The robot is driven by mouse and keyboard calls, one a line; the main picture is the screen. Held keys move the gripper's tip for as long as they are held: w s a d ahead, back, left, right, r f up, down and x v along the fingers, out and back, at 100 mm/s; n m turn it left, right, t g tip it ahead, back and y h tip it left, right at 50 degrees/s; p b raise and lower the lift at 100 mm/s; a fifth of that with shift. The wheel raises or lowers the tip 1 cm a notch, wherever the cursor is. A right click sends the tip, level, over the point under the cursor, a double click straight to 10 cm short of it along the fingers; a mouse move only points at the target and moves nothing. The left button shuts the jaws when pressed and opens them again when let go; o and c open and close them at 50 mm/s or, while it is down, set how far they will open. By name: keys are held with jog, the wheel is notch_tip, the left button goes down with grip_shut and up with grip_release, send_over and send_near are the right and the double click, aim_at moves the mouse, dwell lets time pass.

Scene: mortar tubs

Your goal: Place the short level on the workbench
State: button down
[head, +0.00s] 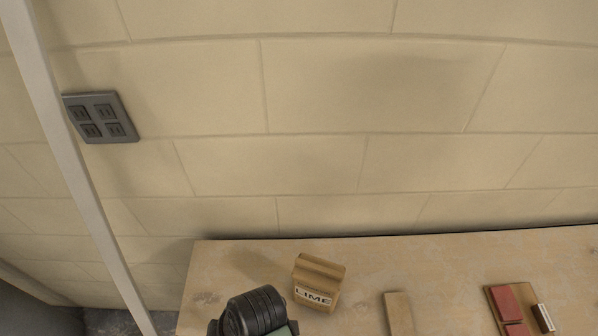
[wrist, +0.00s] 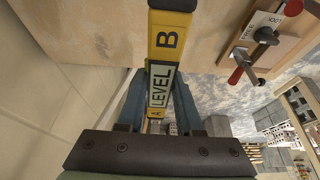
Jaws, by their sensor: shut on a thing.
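The short level (wrist: 163,50) is a yellow and black bar marked LEVEL, with A and B at its ends. In the wrist view it runs from my gripper up past the top edge. My gripper (wrist: 160,92) is shut on it, with a blue-grey finger on each side. The workbench (head: 220,270) has a pale wooden top and stands against the wall in the head view. Its top also shows in the wrist view (wrist: 100,35), behind the level. I cannot tell whether the level touches it. The level is not visible in the head view.
On the bench stand a wooden block labelled LIME (head: 318,282), a wooden strip (head: 399,314) and a board with red blocks (head: 508,303). A red-handled fixture (wrist: 262,40) is at the right in the wrist view. Bare bench top lies between the strip and the red blocks.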

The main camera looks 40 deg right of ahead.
notch_tip(320, 180, down, 3)
jog(key=shift+a+r+b, duration=0.1)
jog(key=shift+r+b, duration=0.1)
jog(key=shift+b, duration=0.5)
jog(key=shift+d, duration=0.4)
notch_tip(320, 180, down, 10)
jog(key=shift+a+f+p, duration=0.1)
jog(key=shift+p, duration=0.25)
jog(key=c, duration=0.6)
grip_release()
jog(key=shift+f, duration=0.1)
jog(key=shift+o, duration=0.2)
